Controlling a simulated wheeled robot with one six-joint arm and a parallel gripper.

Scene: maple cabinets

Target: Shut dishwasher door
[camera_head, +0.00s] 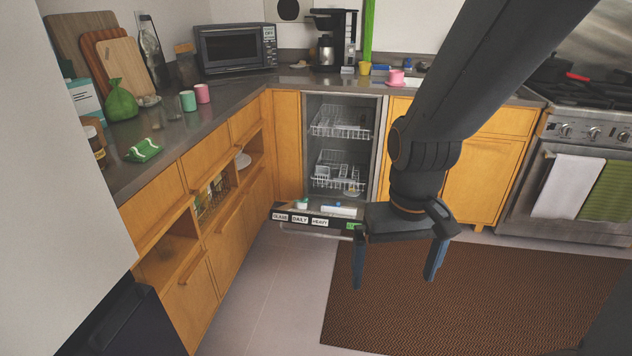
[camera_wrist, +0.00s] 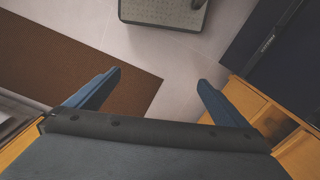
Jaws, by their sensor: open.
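The dishwasher (camera_head: 306,150) is set in the maple cabinets at the back, with two white wire racks showing inside. Its door (camera_head: 318,229) is open and lowered toward me. The door's dark edge carries white labels and a small green one, with a bar handle below. My gripper (camera_head: 395,279) is open and empty, fingers pointing down, in front of and to the right of the door. It covers the door's right end in the head view; I cannot tell whether they touch. In the wrist view both fingers (camera_wrist: 159,80) are spread over the floor; the door is not clearly visible there.
A brown rug (camera_head: 470,300) lies on the floor under and right of the gripper. Cabinets (camera_head: 205,250) line the left side. A stove (camera_head: 575,180) with two towels stands at the right. The pale floor (camera_head: 275,290) left of the rug is clear.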

